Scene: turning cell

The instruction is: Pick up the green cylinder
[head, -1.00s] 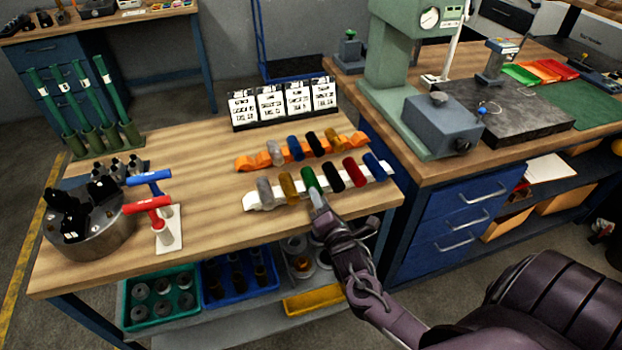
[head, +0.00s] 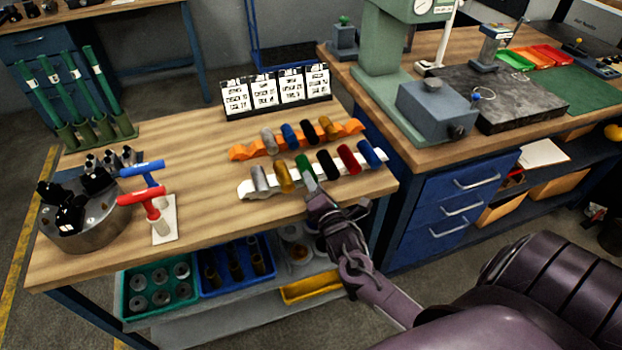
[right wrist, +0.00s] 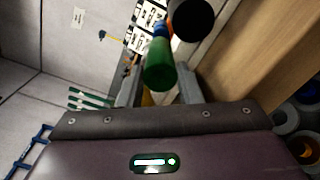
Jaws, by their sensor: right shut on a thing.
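The green cylinder (head: 303,162) is in the row of coloured cylinders on the white rack (head: 248,192), between the amber one (head: 283,177) and the black one (head: 327,164). My right gripper (head: 309,184) is shut on it from the near side. In the right wrist view the green cylinder (right wrist: 159,66) sits between the two fingers (right wrist: 158,92). It looks slightly raised against its neighbours, but I cannot tell whether it is clear of the rack. My left gripper is not in view.
The red cylinder (head: 348,158) and blue cylinder (head: 369,154) stand farther right on the white rack. An orange rack (head: 240,152) with more cylinders lies behind. Red (head: 148,196) and blue (head: 142,170) handled tools are at left. The table middle is bare.

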